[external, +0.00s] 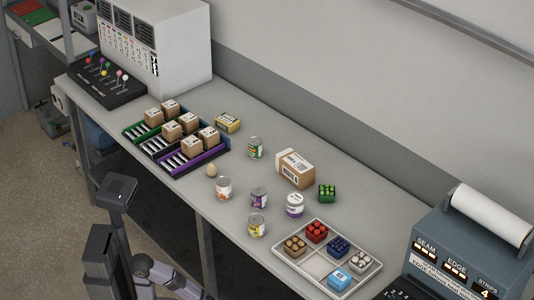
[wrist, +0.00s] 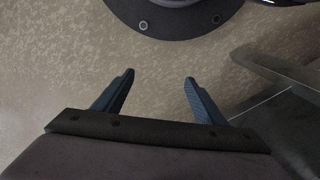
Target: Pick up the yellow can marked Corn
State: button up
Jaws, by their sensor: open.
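A small can with a yellow label (external: 257,227) stands upright on the grey table near its front edge, in the external view. Its lettering is too small to read. A can with a purple label (external: 259,198) stands just behind it. My gripper (wrist: 160,77) is open and empty in the wrist view, with its two blue fingers apart above the speckled floor. No can shows in the wrist view. In the external view my arm is at the lower left, off the table's front side, and the fingers cannot be made out there.
Near the yellow can stand an orange-labelled can (external: 223,189), a white-and-purple jar (external: 295,206) and a divided tray (external: 279,252) with coloured blocks. An egg (external: 211,170), a green-labelled can (external: 255,149) and a cardboard box (external: 296,169) are farther back. The table (external: 228,219) is bare left of the yellow can.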

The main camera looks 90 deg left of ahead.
jog(key=shift+r, duration=0.1)
jog(key=w+d+r+n+t+h+p, duration=0.1)
jog(key=w+d+r+n+t+p, duration=0.2)
jog(key=r+p, duration=1)
jog(key=w+d+r+n+t+p, duration=0.1)
jog(key=w+d+r+n+p, duration=0.35)
jog(key=r+p, duration=0.9)
notch_tip(320, 180, up, 44)
jog(key=n+t+y+p, duration=0.2)
jog(key=t+y+p, duration=0.95)
jog(key=p, duration=2.85)
send_over(257, 226)
jog(key=s, duration=0.3)
jog(key=f+b, duration=0.1)
jog(key=f+m+b, duration=0.1)
jog(key=f, duration=0.1)
jog(key=f+m+b, duration=0.1)
jog(key=f+b, duration=0.1)
jog(key=shift+a+f+g, duration=0.15)
jog(key=shift+a+g, duration=0.2)
jog(key=shift+a, duration=0.05)
jog(key=shift+f, duration=0.35)
